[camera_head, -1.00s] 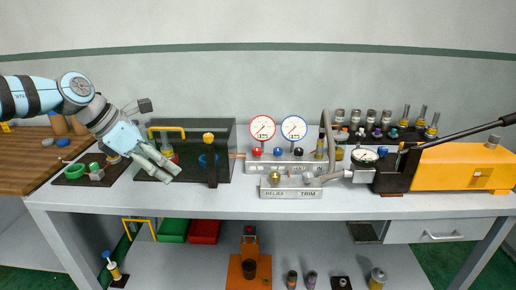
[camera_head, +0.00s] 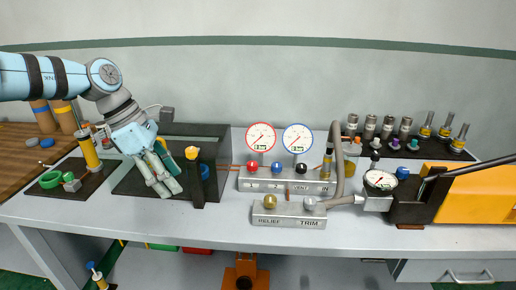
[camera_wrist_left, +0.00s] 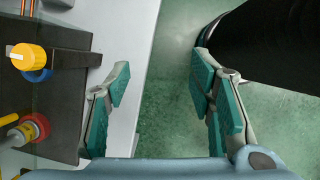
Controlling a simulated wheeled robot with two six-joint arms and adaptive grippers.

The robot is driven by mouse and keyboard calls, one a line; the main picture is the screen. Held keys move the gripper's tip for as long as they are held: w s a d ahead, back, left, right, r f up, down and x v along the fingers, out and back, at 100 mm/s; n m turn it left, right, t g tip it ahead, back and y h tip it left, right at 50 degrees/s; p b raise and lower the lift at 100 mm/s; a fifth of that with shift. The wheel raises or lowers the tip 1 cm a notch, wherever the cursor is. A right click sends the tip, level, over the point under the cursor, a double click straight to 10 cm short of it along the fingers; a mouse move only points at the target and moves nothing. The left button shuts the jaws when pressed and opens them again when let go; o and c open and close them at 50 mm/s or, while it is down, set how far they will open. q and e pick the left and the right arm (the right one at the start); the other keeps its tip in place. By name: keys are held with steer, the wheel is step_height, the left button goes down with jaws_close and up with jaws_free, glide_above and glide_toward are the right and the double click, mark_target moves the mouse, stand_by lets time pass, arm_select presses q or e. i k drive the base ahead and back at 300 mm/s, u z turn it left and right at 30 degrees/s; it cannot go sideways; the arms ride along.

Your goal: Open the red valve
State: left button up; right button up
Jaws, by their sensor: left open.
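My left gripper (camera_head: 170,190) is open and empty. In the head view it points down over the dark panel stand and covers part of it. In the left wrist view its fingers (camera_wrist_left: 160,60) are wide apart with table edge and green floor between them. There a red ring-shaped knob (camera_wrist_left: 40,124) with a yellow part shows at the left, on the dark panel, outside the fingers and apart from them. The head view hides this knob behind the gripper. Another red knob (camera_head: 252,167) is on the grey manifold under the red gauge.
A yellow handle (camera_head: 193,152) and a blue ring (camera_head: 203,171) stand by the gripper's right side, also in the left wrist view (camera_wrist_left: 30,57). A yellow cylinder (camera_head: 88,150) and green ring (camera_head: 51,180) are left. An orange pump (camera_head: 470,190) is right. The front tabletop (camera_head: 110,212) is clear.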

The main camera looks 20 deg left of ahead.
mark_target(253, 166)
steer(key=i, duration=0.9)
